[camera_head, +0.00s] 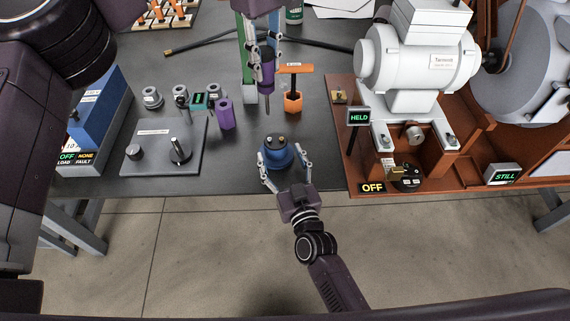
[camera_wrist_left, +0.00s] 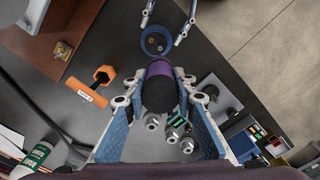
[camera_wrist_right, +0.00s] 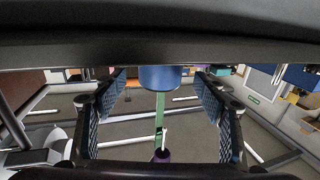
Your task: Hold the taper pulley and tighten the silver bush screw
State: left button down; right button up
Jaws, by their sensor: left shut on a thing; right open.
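The blue pulley (camera_head: 276,158) stands upright at the table's front edge, with two small screw heads on its dark top; their colours are hard to tell. It also shows in the left wrist view (camera_wrist_left: 156,42). My right gripper (camera_head: 286,160) is open, its fingers on either side of the pulley; in the right wrist view the pulley (camera_wrist_right: 160,77) lies between the fingers with gaps. My left gripper (camera_head: 262,48) is shut on a purple driver (camera_head: 267,66) and holds it upright, tip down, above the table behind the pulley. The driver (camera_wrist_left: 160,69) partly blocks the left wrist view.
An orange T-handled tool stands in an orange holder (camera_head: 293,102) right of the driver. A purple cylinder (camera_head: 225,113), silver pieces and a grey panel (camera_head: 144,152) are at left. Table around the pulley is clear.

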aim_at(276, 143)
jog(key=shift+x, duration=2.35)
grip_shut()
jog(key=shift+c, duration=0.6)
grip_release()
jog(key=shift+r, duration=0.1)
jog(key=shift+r+p, duration=0.2)
jog(key=shift+p, duration=0.2)
jog(key=shift+c, duration=0.3)
jog(key=c, duration=1.3)
